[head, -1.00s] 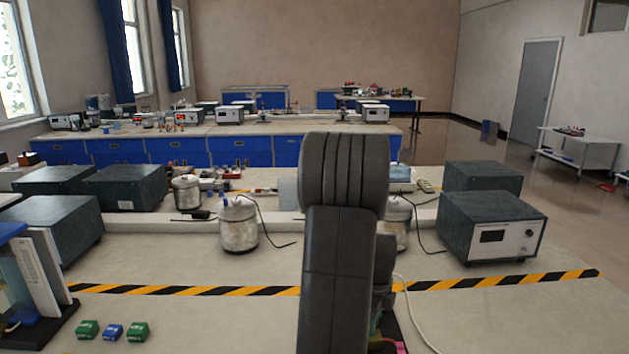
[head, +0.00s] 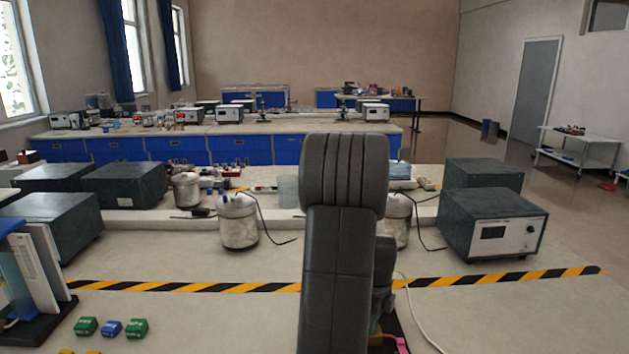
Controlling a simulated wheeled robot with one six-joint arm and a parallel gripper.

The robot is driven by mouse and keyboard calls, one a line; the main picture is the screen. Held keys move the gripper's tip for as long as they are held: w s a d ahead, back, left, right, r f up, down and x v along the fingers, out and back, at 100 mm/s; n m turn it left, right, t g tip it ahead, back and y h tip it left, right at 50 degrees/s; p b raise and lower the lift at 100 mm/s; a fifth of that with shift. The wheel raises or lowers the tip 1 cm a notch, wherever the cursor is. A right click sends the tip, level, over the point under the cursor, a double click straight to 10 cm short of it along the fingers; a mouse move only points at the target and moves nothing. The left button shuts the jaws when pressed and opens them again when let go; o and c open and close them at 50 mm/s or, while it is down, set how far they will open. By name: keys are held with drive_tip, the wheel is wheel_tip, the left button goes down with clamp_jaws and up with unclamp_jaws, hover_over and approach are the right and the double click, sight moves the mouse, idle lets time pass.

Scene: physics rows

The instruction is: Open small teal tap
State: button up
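I cannot make out a small teal tap in the head view. My dark grey arm (head: 340,235) stands upright in the middle of the picture and hides part of the bench behind it. My gripper is not in view, so its state and its place relative to the tap do not show.
The near bench (head: 220,318) has a black-and-yellow stripe (head: 190,287) across it. Green and blue blocks (head: 111,328) lie front left, beside a stand (head: 35,275). Metal canisters (head: 238,222) and grey instrument boxes (head: 492,227) stand behind the stripe. A cable lies right of my arm.

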drive_tip(key=shift+r+p, duration=0.25)
drive_tip(key=shift+p, duration=0.05)
idle(0.5)
clamp_jaws()
drive_tip(key=shift+n, duration=1.5)
